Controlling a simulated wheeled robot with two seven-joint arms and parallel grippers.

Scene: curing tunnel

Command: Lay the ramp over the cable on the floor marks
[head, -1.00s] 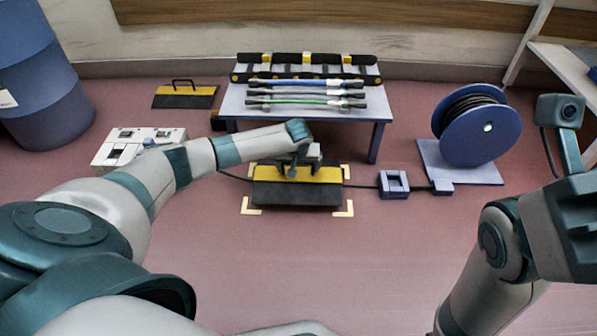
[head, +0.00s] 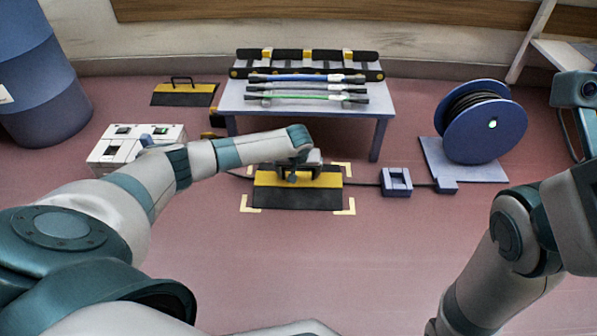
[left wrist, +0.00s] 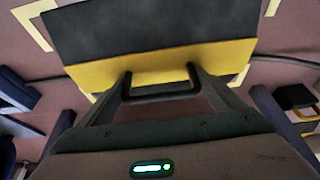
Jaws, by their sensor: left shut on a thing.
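The black and yellow ramp (head: 297,197) is level or nearly so within the pale yellow corner floor marks (head: 344,208), at or just above the floor; I cannot tell which. The dark cable (head: 364,184) emerges on both sides of it; the part beneath is hidden. My left gripper (head: 297,172) is over the ramp's rear yellow part. In the left wrist view, its fingers (left wrist: 160,88) are shut on the ramp's black handle (left wrist: 160,98), and a corner mark (left wrist: 32,22) shows beside the ramp. My right arm is at the right edge; its fingers are outside the picture.
Another ramp (head: 185,95) lies at back left. A white box with switches (head: 115,150) stands left of my left forearm. A blue table (head: 232,108) with cables is behind the marks. A blue block (head: 396,182) and cable reel (head: 480,122) are right. The front floor is clear.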

